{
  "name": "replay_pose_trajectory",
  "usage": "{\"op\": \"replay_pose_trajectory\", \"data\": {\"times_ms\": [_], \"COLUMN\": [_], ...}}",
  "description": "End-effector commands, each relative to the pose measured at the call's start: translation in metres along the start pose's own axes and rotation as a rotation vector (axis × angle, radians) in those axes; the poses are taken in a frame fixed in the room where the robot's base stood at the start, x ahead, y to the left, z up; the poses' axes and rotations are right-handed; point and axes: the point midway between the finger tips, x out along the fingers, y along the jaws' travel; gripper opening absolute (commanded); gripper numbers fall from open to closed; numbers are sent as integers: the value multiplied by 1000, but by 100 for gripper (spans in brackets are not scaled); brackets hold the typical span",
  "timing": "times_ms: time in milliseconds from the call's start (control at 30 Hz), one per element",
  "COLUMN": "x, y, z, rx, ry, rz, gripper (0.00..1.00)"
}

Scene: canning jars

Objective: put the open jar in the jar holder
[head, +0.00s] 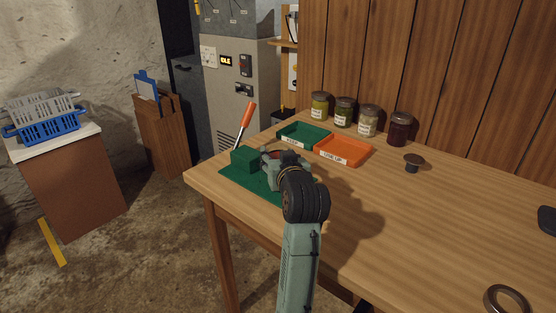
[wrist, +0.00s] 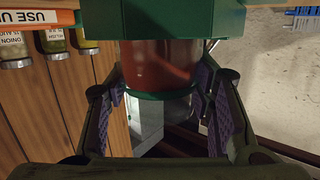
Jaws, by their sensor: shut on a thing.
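My gripper (head: 284,163) is low over the green jar holder at the table's left end. The holder has a green block (head: 245,159) on a flat green base (head: 262,184). In the wrist view a glass jar (wrist: 158,66) with red-brown contents is between my gripper's purple-padded fingers (wrist: 168,112), which are shut on it. One end of the jar meets green holder parts (wrist: 185,22), and a green band crosses it. In the head view my gripper hides most of the jar. I cannot tell whether it is fully seated.
A green tray (head: 297,132) and an orange "USE UP" tray (head: 350,160) lie just behind my gripper. Several filled jars (head: 344,111) stand by the wall. An orange-handled lever (head: 246,117) rises beside the holder. A dark lid (head: 413,158) and a ring (head: 490,300) are right; mid-table is clear.

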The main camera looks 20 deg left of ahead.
Motion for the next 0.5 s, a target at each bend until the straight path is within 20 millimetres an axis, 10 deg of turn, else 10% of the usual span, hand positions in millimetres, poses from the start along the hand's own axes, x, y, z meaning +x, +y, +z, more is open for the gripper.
{"op": "replay_pose_trajectory", "data": {"times_ms": [233, 267, 500], "x": [0, 1, 1], "y": [0, 0, 0], "z": [1, 2, 1], "rx": [0, 0, 0], "ry": [2, -1, 0], "rz": [0, 0, 0], "gripper": [0, 49, 65]}}
